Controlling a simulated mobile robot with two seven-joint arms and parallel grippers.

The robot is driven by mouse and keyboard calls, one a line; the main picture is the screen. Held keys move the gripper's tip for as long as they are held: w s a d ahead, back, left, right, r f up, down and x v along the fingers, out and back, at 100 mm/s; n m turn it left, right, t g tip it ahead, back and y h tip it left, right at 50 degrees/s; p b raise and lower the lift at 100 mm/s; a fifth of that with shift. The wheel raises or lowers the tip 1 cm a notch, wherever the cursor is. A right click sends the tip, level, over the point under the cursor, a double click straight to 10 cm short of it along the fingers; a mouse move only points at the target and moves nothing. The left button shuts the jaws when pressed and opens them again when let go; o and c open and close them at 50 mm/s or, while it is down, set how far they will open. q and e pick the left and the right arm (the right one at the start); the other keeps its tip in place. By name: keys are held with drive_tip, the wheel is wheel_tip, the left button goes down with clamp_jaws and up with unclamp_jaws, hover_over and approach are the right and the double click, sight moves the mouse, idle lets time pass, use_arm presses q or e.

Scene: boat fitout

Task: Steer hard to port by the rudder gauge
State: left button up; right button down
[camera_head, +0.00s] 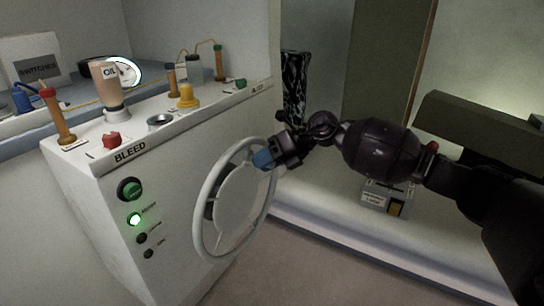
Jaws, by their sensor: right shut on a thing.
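A pale steering wheel (201,222) is mounted on the front face of a white console, seen at an angle. My right gripper (263,159) comes in from the right and is shut on the wheel's rim at its upper right. Its blue fingertips cover that part of the rim. My left gripper is not in view.
The console (100,176) carries an oil bottle (107,88), a red knob (112,140), a yellow fitting (187,97) and orange-handled posts. A green lamp (134,219) glows on its front. A grey box (388,197) sits at right. Floor shows below the wheel.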

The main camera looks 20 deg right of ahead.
drive_tip(key=shift+s+a+r+p, duration=0.2)
drive_tip(key=shift+s+a+p, duration=0.2)
drive_tip(key=shift+a, duration=0.15)
drive_tip(key=shift+f, duration=0.1)
drive_tip(key=c, duration=0.9)
unclamp_jaws()
drive_tip(key=shift+a, duration=0.1)
drive_tip(key=shift+s+d+r, duration=0.1)
drive_tip(key=shift+d+r, duration=0.25)
drive_tip(key=shift+d, duration=0.25)
drive_tip(key=v, duration=0.9)
drive_tip(key=shift+d, duration=0.3)
drive_tip(key=shift+s, duration=0.1)
